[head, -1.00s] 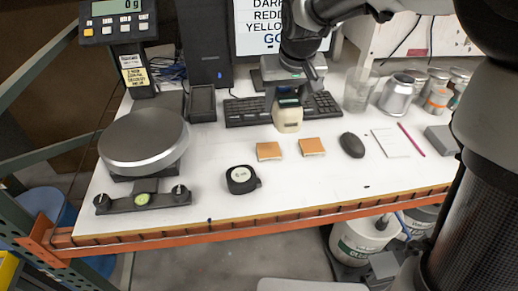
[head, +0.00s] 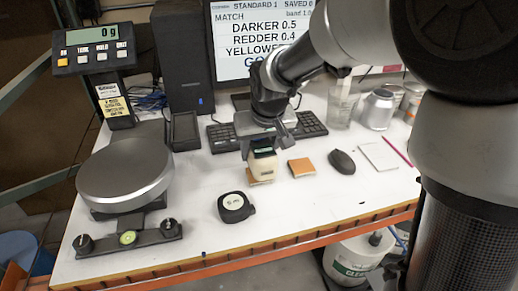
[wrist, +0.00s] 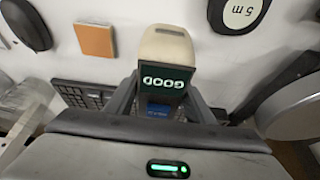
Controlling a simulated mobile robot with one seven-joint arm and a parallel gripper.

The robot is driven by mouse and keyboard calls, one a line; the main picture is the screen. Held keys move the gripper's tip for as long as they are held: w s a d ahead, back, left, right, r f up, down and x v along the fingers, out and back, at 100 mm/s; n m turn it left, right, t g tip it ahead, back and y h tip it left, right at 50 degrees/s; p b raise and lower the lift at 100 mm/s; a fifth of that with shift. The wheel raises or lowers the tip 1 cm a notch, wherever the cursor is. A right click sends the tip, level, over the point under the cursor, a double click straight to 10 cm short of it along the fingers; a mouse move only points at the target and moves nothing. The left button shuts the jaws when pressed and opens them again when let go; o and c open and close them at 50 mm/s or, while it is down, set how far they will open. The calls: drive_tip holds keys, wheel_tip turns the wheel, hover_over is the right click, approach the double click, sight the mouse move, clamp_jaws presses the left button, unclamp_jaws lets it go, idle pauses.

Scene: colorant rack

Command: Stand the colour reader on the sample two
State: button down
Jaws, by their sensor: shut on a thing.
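My gripper (head: 264,142) is shut on the colour reader (head: 263,164), a cream block with a dark top and a small screen. The reader is upright at the left tan sample (head: 252,182), covering most of it; only a little of that sample's edge shows. I cannot tell whether the reader touches it. The right tan sample (head: 301,167) lies uncovered beside it, and shows in the wrist view (wrist: 95,40). In the wrist view the reader (wrist: 167,48) sits between my fingers (wrist: 160,108), its screen lit with "GOOD". No sample numbers are legible.
A tape measure (head: 235,206) lies in front, left of the reader. A scale (head: 125,180) stands at the left, a keyboard (head: 222,138) behind, a mouse (head: 342,161) to the right. The monitor (head: 255,45) reads "MATCH". The front strip of table is mostly clear.

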drive_tip(key=shift+w+f, duration=0.1)
drive_tip(key=shift+f, duration=1.25)
drive_tip(key=shift+f+b, duration=0.15)
drive_tip(key=shift+b, duration=0.15)
drive_tip(key=c, duration=0.8)
unclamp_jaws()
drive_tip(key=shift+c, duration=0.2)
